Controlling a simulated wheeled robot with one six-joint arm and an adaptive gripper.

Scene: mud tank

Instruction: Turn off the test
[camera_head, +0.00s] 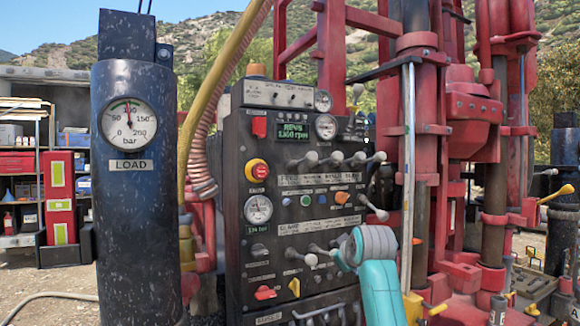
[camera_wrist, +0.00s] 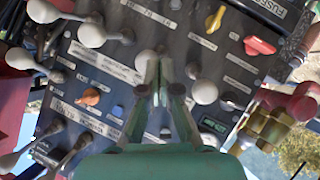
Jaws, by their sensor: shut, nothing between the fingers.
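A dark control panel (camera_head: 300,230) fills the middle of the head view, with levers, knobs, buttons and gauges. An orange knob (camera_head: 342,197) sits at mid-height; the wrist view shows an orange knob (camera_wrist: 91,96) left of my fingers. Lower down are a red knob (camera_head: 266,293) and a yellow knob (camera_head: 294,287); the wrist view also shows yellow (camera_wrist: 215,18) and red (camera_wrist: 259,46) knobs at upper right. I cannot read which control is labelled for the test. My gripper (camera_wrist: 160,66) is shut and empty over the panel, its tips overlapping a white lever ball (camera_wrist: 147,60); contact is unclear.
White-balled levers (camera_head: 345,159) stick out around the panel. A red and yellow stop button (camera_head: 257,170) and a lit display (camera_head: 293,132) are higher up. A dark cylinder with a load gauge (camera_head: 129,122) stands left; red rig columns (camera_head: 500,150) stand right.

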